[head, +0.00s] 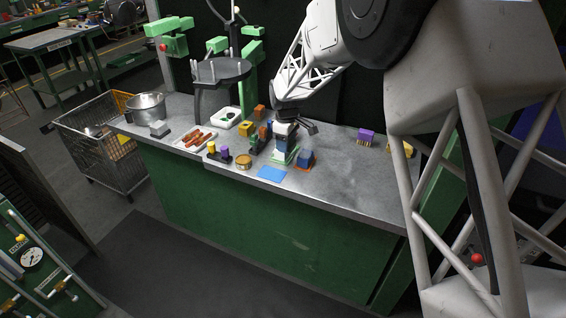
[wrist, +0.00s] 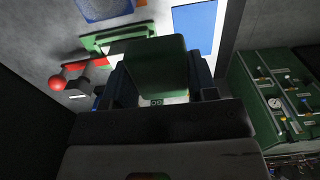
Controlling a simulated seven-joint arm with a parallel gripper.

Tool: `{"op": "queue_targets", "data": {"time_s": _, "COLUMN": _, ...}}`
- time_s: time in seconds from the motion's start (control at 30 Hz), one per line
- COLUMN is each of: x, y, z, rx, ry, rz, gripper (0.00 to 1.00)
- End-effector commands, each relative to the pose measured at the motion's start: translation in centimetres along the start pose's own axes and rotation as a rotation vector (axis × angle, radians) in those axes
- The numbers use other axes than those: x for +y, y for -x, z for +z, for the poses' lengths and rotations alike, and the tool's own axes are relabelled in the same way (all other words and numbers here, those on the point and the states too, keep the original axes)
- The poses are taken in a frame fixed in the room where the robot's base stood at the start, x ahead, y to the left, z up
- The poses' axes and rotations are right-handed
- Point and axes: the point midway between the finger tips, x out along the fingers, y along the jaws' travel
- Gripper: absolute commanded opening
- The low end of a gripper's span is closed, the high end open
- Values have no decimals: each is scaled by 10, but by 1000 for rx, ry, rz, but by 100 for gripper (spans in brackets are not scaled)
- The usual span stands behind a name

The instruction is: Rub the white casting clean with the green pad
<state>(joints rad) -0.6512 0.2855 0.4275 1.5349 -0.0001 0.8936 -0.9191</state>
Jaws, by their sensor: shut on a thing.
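My gripper (head: 286,143) is low over the middle of the bench. In the wrist view its two dark fingers (wrist: 160,88) are shut on a green block-like pad (wrist: 158,62). White surface, probably the white casting (wrist: 206,62), shows beside and below the pad in the wrist view. In the head view, pale green and white shapes show just under the gripper. Most of the white surface is hidden by the pad and fingers. I cannot tell whether the pad touches it.
The bench right of the blue block is mostly clear.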

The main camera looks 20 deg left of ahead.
Motion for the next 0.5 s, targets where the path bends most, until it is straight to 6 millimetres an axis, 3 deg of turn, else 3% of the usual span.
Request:
{"op": "queue_targets", "data": {"time_s": 0.03, "x": 14, "y": 3, "z": -4, "rx": 1, "ry": -1, "rz": 2, "gripper": 34}}
{"op": "queue_targets", "data": {"time_s": 0.2, "x": 46, "y": 11, "z": -11, "rx": 1, "ry": -1, "rz": 2, "gripper": 34}}
{"op": "queue_targets", "data": {"time_s": 0.5, "x": 66, "y": 16, "z": -14, "rx": 1, "ry": 0, "rz": 1, "gripper": 34}}
